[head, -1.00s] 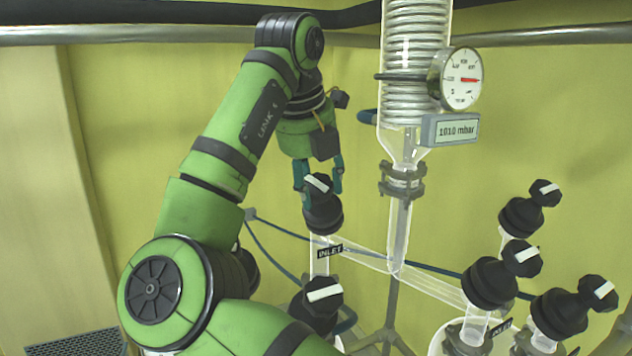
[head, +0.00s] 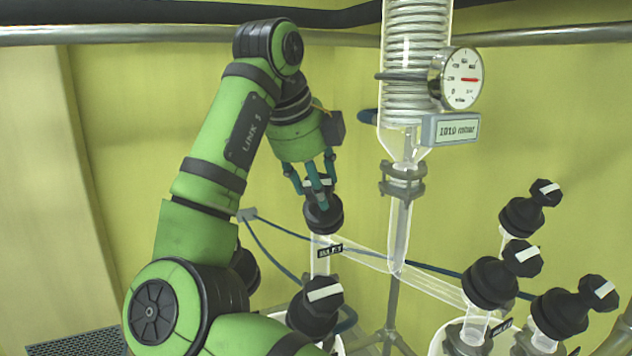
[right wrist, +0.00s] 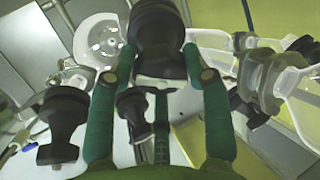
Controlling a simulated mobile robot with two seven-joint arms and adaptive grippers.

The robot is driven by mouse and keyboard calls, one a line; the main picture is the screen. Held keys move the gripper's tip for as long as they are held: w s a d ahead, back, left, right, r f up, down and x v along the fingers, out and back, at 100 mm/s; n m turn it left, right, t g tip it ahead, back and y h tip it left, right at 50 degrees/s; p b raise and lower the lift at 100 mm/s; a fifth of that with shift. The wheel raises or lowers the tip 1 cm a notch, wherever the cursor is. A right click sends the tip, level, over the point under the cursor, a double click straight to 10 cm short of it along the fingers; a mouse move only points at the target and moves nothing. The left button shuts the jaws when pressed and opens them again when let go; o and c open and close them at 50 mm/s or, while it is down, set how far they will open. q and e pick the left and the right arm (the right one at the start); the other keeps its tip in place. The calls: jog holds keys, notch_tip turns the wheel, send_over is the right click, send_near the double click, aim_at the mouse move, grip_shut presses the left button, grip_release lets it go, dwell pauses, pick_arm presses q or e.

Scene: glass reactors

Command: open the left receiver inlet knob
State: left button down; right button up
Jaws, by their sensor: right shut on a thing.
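The left receiver inlet knob (head: 323,217) is a black faceted cap on the glass tube with a small black label (head: 330,251), left of the condenser. Its top, with the white bar, is mostly hidden by the fingers. My right gripper (head: 319,194) is above it, with its teal fingers closed around the top of the knob. In the right wrist view, the fingers (right wrist: 160,58) stand on either side of a large black knob (right wrist: 160,28). My left gripper is not in view.
Another black knob (head: 316,307) with a white bar stands just below, close to my arm. The glass condenser (head: 414,60) with a gauge (head: 460,78) and a display (head: 450,130) stands to the right. Several black knobs (head: 490,283) cluster at lower right. A blue hose (head: 275,262) runs behind.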

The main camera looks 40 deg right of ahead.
jog(key=n, duration=0.4)
jog(key=shift+n+h, duration=0.3)
jog(key=shift+h, duration=0.1)
jog(key=n, duration=0.4)
jog(key=shift+n+t+h, duration=0.3)
jog(key=n, duration=0.4)
jog(key=shift+s+a+f+n+t, duration=0.1)
jog(key=shift+f+n+t, duration=0.05)
jog(key=shift+n+t, duration=0.15)
jog(key=n, duration=0.2)
jog(key=n+b, duration=0.1)
jog(key=n, duration=0.1)
jog(key=shift+n+t+h, duration=0.3)
jog(key=n, duration=0.4)
jog(key=shift+s+f+n+t, duration=0.1)
jog(key=shift+n+t, duration=0.3)
jog(key=n, duration=0.4)
jog(key=shift+f+n+t+y+b, duration=0.1)
jog(key=shift+n+t+y+b, duration=0.2)
jog(key=shift+n+y+b, duration=0.1)
jog(key=n, duration=0.4)
jog(key=shift+n+y, duration=0.6)
jog(key=shift+n, duration=1.6)
